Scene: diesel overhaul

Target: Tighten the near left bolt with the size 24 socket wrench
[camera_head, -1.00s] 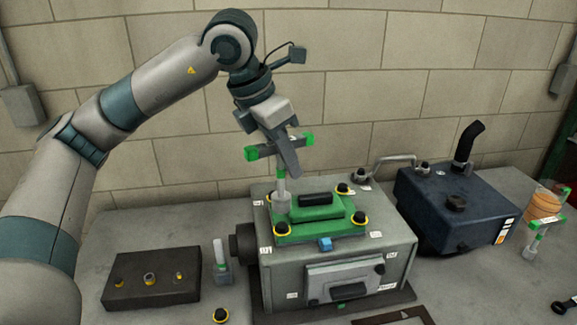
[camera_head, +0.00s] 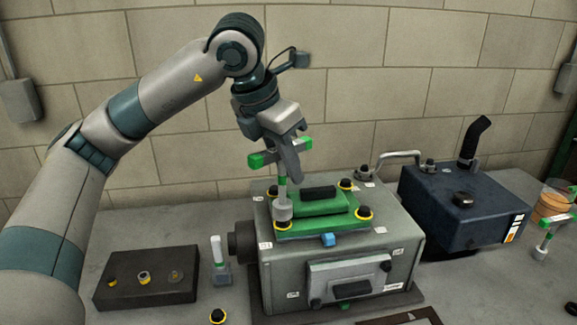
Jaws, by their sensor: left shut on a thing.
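My left gripper (camera_head: 291,150) is shut on the T-handle of a socket wrench (camera_head: 283,181) with green ends. The wrench hangs upright. Its grey socket (camera_head: 283,210) is at the near left bolt (camera_head: 281,225), a dark bolt with a yellow ring on the green cover (camera_head: 318,227). The socket hides the top of that bolt, so I cannot tell how far it sits over it. Other ringed bolts show at the near right (camera_head: 364,212), far right (camera_head: 346,184) and far left (camera_head: 272,191) corners. The wrench's size mark cannot be read. My right gripper is not in view.
The grey engine block (camera_head: 338,250) carries the cover. A dark block with holes (camera_head: 147,283) and a small upright tool (camera_head: 218,262) stand left. A loose ringed bolt (camera_head: 217,316) lies in front. A blue tank (camera_head: 465,205) and another green-ended T-handle tool (camera_head: 545,236) stand right.

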